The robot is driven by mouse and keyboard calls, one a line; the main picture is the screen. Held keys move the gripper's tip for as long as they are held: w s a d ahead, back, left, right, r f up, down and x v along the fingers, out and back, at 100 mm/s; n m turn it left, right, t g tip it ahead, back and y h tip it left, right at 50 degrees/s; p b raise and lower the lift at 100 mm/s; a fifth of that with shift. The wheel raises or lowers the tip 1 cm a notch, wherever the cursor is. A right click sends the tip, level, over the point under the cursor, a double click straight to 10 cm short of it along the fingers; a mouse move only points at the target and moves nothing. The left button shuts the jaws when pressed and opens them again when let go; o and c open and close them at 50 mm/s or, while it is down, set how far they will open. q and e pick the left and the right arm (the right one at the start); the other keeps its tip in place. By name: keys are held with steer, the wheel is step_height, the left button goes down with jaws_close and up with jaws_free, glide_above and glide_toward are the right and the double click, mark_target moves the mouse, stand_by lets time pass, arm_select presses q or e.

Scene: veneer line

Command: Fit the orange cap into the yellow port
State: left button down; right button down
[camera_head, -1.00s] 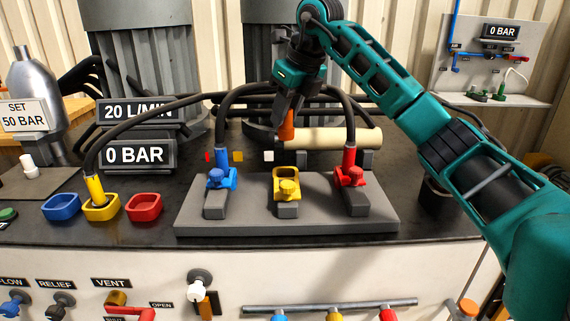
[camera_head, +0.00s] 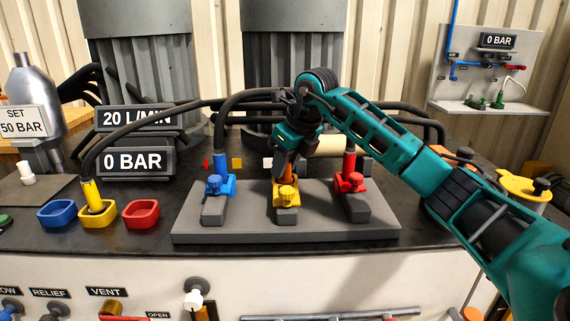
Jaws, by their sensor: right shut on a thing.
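The yellow port (camera_head: 285,196) sits in the middle of the grey block, between the blue port (camera_head: 217,186) and the red port (camera_head: 351,183). My right gripper (camera_head: 286,163) is shut on the orange cap (camera_head: 287,171), directly over the yellow port. The cap's lower end meets the port's top in the picture; I cannot tell whether it is inside or just above. The gripper hides much of the cap. My left gripper is not in view.
Black hoses with blue and red ends stand in the outer ports. A yellow-ended hose (camera_head: 92,195) stands in the yellow cup (camera_head: 98,214), between blue (camera_head: 57,213) and red (camera_head: 141,214) cups. A beige roll (camera_head: 331,146) lies behind the block (camera_head: 250,229).

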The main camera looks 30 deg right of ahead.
steer(key=shift+f, duration=0.15)
steer(key=c, duration=0.9)
jaws_free()
steer(key=shift+o, duration=0.2)
steer(key=shift+r, duration=0.3)
arm_select(q)
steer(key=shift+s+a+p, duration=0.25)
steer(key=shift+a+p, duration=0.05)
steer(key=shift+p, duration=0.25)
arm_select(e)
steer(key=v, duration=1.1)
steer(key=shift+s+r, duration=0.25)
steer(key=shift+r, duration=0.1)
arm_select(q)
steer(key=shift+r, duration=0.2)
